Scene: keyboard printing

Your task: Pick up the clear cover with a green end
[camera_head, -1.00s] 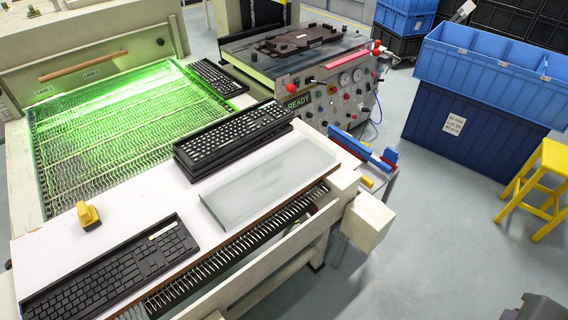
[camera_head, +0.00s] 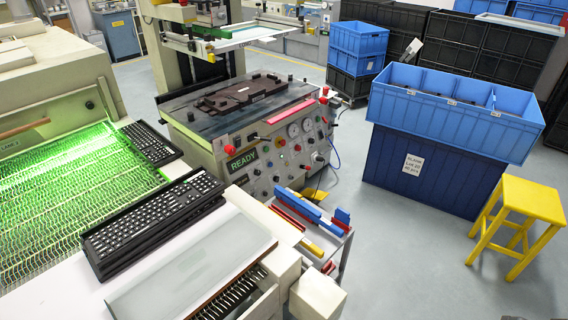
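A clear, flat, slightly grey-green plate or shallow cover (camera_head: 195,275) lies on the white table top (camera_head: 62,292) at the lower left, beside a stack of black keyboards (camera_head: 150,218). I cannot make out a distinct green end on it. Farther back, a pale framed panel (camera_head: 240,36) with thin green edging is held above the printing machine. I cannot tell whether that panel is a clear cover. My gripper is not in view.
A printing machine marked READY (camera_head: 245,157) stands behind the table. A small cart (camera_head: 335,240) holds blue, red and yellow strips. Blue bins (camera_head: 455,118) and a yellow stool (camera_head: 530,198) stand right. The grey floor (camera_head: 400,260) between is clear.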

